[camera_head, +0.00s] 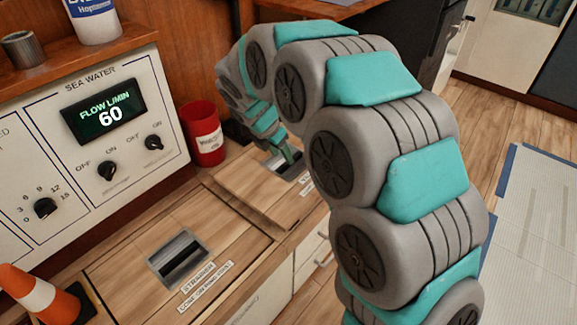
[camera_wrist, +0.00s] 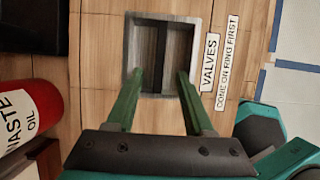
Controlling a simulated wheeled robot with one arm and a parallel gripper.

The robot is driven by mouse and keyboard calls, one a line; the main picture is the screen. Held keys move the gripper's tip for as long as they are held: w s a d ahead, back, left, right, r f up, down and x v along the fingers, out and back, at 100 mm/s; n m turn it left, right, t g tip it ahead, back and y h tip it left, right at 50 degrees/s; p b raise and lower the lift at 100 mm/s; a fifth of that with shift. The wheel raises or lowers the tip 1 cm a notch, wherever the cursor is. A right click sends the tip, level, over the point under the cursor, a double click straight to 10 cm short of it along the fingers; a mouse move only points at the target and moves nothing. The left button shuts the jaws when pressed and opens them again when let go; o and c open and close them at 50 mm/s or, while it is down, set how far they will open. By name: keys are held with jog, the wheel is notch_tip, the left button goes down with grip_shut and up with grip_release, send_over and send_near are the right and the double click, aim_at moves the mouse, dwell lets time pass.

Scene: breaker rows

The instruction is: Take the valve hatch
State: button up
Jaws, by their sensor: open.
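The valve hatch is a wooden floor-like panel (camera_wrist: 100,60) with a metal-framed recess and a bar-like grip (camera_wrist: 160,50) running up its middle. A label beside it reads "VALVES" (camera_wrist: 210,62). In the head view the hatch (camera_head: 262,190) lies behind the strainer hatch, its recess partly hidden by my arm. My gripper (camera_wrist: 160,74) is open and empty, its two green fingers on either side of the recess's middle, pointing at it. Whether the fingertips touch the bar or hover above it I cannot tell. In the head view my gripper (camera_head: 290,155) is over the recess.
The strainer hatch with its own recess (camera_head: 180,258) lies nearer. A red waste oil can (camera_head: 203,135) stands close to the left of the valve hatch. A sea water control panel (camera_head: 95,140) rises at left, with an orange-and-white cone (camera_head: 40,296) before it. Open floor lies right.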

aim_at(289, 166)
jog(key=x, duration=0.5)
jog(key=shift+w+d+f, duration=0.15)
jog(key=shift+w+d, duration=0.2)
jog(key=shift+w, duration=0.1)
jog(key=shift+w+f, duration=0.15)
jog(key=shift+f, duration=0.25)
jog(key=shift+f+p, duration=0.2)
jog(key=shift+p, duration=0.25)
grip_shut()
dwell(0.5)
dwell(1.0)
